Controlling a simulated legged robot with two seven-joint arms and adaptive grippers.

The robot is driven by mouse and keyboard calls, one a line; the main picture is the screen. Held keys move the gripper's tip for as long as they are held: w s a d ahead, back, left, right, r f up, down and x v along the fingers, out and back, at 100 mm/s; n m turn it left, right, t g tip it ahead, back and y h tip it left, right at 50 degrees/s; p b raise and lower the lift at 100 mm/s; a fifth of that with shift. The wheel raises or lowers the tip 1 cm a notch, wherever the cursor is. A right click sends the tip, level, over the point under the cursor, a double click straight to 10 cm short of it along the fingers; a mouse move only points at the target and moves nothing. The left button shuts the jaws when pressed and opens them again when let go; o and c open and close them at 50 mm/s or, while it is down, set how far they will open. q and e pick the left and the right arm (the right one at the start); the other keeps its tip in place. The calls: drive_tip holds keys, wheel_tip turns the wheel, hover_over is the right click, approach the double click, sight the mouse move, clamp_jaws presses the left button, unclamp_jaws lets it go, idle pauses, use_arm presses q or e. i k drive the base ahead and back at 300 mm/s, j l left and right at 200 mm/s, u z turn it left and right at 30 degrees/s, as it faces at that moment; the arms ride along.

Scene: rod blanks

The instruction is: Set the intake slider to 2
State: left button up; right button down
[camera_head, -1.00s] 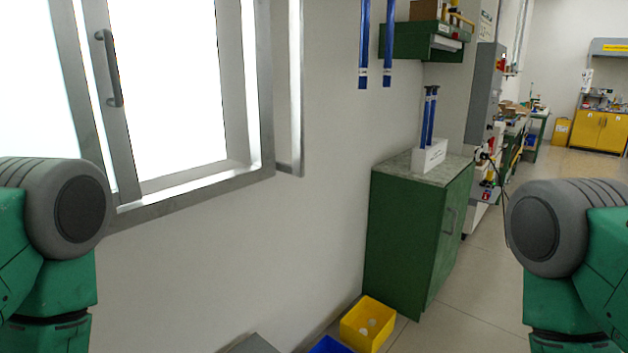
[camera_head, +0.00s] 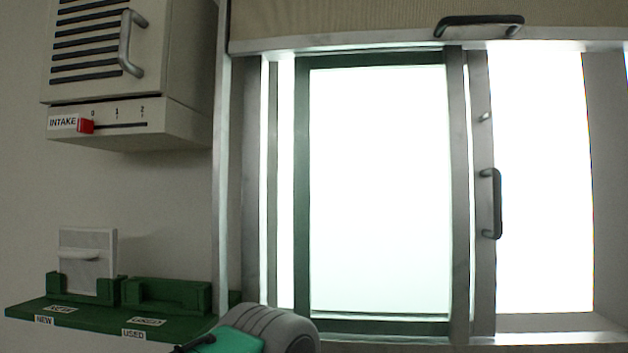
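The intake slider is a red knob (camera_head: 86,126) on the front strip of a beige wall unit (camera_head: 180,125) at the upper left. The knob stands at the left end of its dark slot, by the 0 mark. The marks 1 and 2 lie to its right along the slot. A label reading INTAKE (camera_head: 63,122) is left of the knob. Part of one of my arms shows at the bottom, well below the unit. Neither gripper is in view.
Above the slider is a louvred panel with a grey handle (camera_head: 131,43). Below, a green shelf (camera_head: 90,322) with NEW and USED labels holds a white panel (camera_head: 88,262) upright in its left holder. A bright window with a dark handle (camera_head: 492,203) fills the right.

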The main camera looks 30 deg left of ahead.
sight(84, 126)
drive_tip(key=u, duration=0.5)
drive_tip(key=k+u, duration=0.1)
drive_tip(key=u, duration=0.3)
drive_tip(key=k+u, duration=0.15)
drive_tip(key=u, duration=0.3)
drive_tip(key=k+j+u, duration=0.1)
drive_tip(key=u, duration=0.3)
